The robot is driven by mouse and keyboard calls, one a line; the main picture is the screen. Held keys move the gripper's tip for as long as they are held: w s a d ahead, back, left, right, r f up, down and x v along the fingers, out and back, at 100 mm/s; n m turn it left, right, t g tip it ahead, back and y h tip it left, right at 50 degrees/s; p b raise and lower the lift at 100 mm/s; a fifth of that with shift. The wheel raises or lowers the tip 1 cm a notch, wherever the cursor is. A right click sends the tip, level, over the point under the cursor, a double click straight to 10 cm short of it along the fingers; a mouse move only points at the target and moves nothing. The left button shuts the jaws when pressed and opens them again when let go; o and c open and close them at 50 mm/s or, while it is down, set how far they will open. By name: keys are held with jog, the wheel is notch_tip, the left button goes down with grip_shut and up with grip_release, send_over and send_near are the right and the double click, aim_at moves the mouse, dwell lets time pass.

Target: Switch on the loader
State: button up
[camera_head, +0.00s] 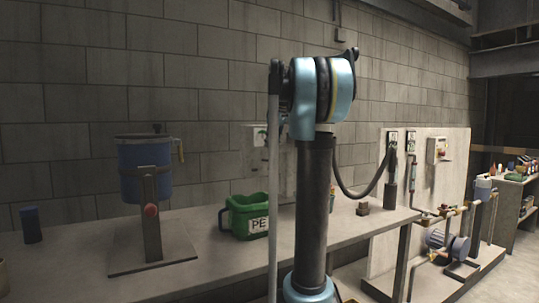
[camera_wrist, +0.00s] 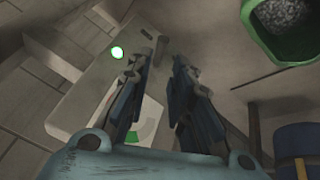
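A pale control box (camera_wrist: 88,92) shows in the wrist view. It carries a bright green lit spot (camera_wrist: 117,53), a small dark slot or switch (camera_wrist: 146,32) near its upper end, and a white dial with green and red marks (camera_wrist: 146,125) partly behind my fingers. My gripper (camera_wrist: 162,62) is over the box with its two fingers apart and nothing seen between them. I cannot tell whether a fingertip touches the box. In the head view a pale box (camera_head: 256,137) on the block wall is partly covered by my arm, and my gripper is hidden there.
A green bin (camera_head: 246,215) stands on the bench (camera_head: 88,268), and its grey granules (camera_wrist: 285,18) show in the wrist view. A blue drum (camera_head: 144,170) on a stand with a red knob (camera_head: 151,210) is at left. A panel with pipes and a pump (camera_head: 449,243) is at right.

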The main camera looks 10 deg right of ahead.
jog(key=shift+v, duration=2.25)
